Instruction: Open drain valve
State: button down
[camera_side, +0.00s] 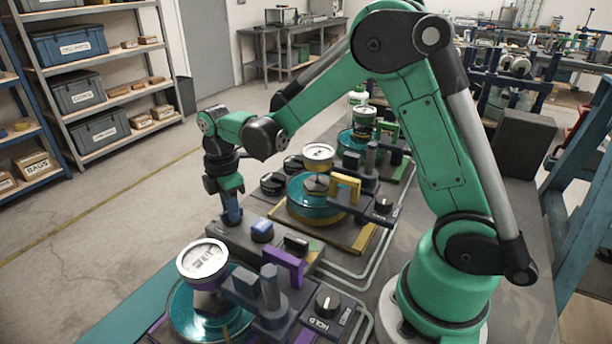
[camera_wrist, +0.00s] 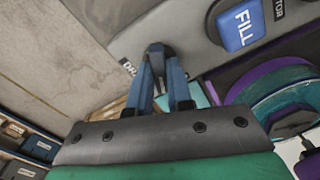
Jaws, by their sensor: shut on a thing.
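My gripper (camera_side: 231,218) reaches down to the left end of the grey control panel (camera_side: 330,262) of the nearest, purple-marked station. In the wrist view, its blue fingers (camera_wrist: 159,52) come together beside a white label (camera_wrist: 128,67) whose visible letters begin "DR". They are shut on the drain valve's handle, which the fingertips almost wholly hide, so its angle cannot be told. The blue FILL knob (camera_side: 262,230) sits just to the right of the fingers, and it also shows at the top of the wrist view (camera_wrist: 238,25).
A black knob (camera_side: 297,243), a purple handle (camera_side: 284,266) and a round gauge (camera_side: 203,259) stand close by on the near station. A yellow-marked station (camera_side: 345,190) and a green-marked one (camera_side: 388,130) stand behind. Open floor (camera_side: 90,250) lies left.

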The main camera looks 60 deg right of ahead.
jog(key=m, duration=0.5)
jog(key=shift+m, duration=0.3)
jog(key=m, duration=0.4)
jog(key=shift+m, duration=0.4)
jog(key=c, duration=0.8)
grip_release()
jog(key=shift+r, duration=2.8)
